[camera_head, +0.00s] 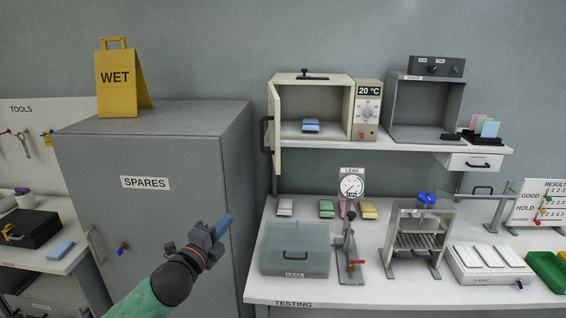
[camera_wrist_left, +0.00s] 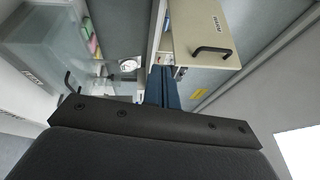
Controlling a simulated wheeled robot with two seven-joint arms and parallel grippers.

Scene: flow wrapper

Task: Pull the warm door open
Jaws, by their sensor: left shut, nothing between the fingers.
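The warm door (camera_head: 274,135) is the cream door of the small chamber (camera_head: 345,103) on the shelf. It is hinged at the chamber's left side and stands swung open toward me, seen nearly edge-on. Its black handle (camera_head: 266,136) faces left. In the left wrist view the door (camera_wrist_left: 198,28) shows its outer face with a small label and the black handle (camera_wrist_left: 212,51). My left gripper (camera_head: 223,225) is shut and empty, below and left of the door, in front of the spares cabinet and apart from the handle. Its blue fingers (camera_wrist_left: 162,88) also show in the wrist view.
A blue packet (camera_head: 310,126) lies inside the chamber. The grey spares cabinet (camera_head: 140,215) with a yellow wet sign (camera_head: 118,84) stands left. The testing bench (camera_head: 375,293) holds a leak tank (camera_head: 296,252) and a gauge stand (camera_head: 350,240) below the shelf.

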